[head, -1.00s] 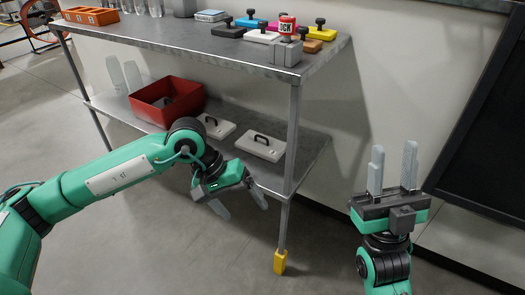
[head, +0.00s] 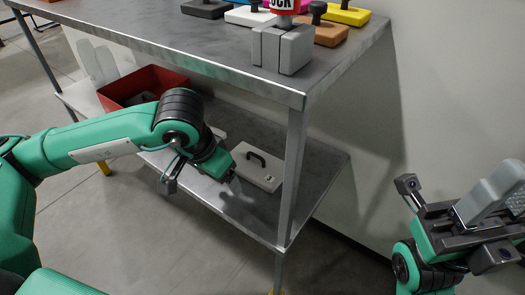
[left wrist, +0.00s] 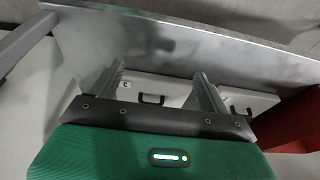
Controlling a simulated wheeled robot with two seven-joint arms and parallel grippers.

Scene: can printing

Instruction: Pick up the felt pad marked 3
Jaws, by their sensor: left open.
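The felt pad marked 3 is a white block with a black handle (head: 258,168) on the lower shelf, left of the front leg. In the left wrist view the pad (left wrist: 178,92) shows its 3 near the left finger. My left gripper (head: 232,188) is open and empty at the pad's left end in the head view; I cannot tell if it touches. In the wrist view its fingers (left wrist: 158,70) reach out on either side of the pad's handle. My right gripper (head: 502,195) is open and empty at the right, away from the shelves.
A second white pad (left wrist: 247,101) lies beside it, mostly hidden by my arm in the head view. A red bin (head: 150,80) stands farther left. The upper shelf (head: 220,55) with stamps and a grey block (head: 282,50) overhangs; a metal leg (head: 293,175) stands close by.

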